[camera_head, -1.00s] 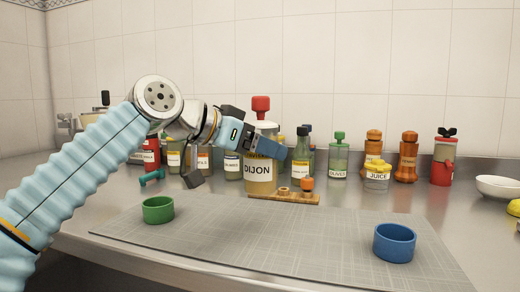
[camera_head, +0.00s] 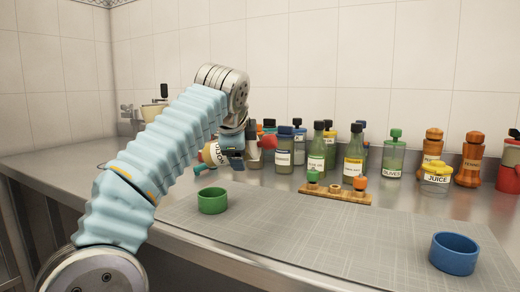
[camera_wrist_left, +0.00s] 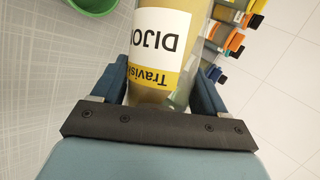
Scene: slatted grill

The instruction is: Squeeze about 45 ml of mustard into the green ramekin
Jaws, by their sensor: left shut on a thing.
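My left gripper (camera_head: 232,155) is shut on the mustard bottle (camera_head: 212,153), which has a yellowish body and a white DIJON label. The bottle is tilted and held off the counter, behind the green ramekin; my arm and gripper hide much of it. In the left wrist view the bottle (camera_wrist_left: 158,50) lies between the two fingers (camera_wrist_left: 165,100), and its ends are out of sight. The green ramekin (camera_head: 212,201) stands on the grey mat, apart from the bottle. It is partly visible in the left wrist view (camera_wrist_left: 93,6). My right gripper is not in view.
A blue ramekin (camera_head: 454,254) stands at the right of the mat (camera_head: 330,235).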

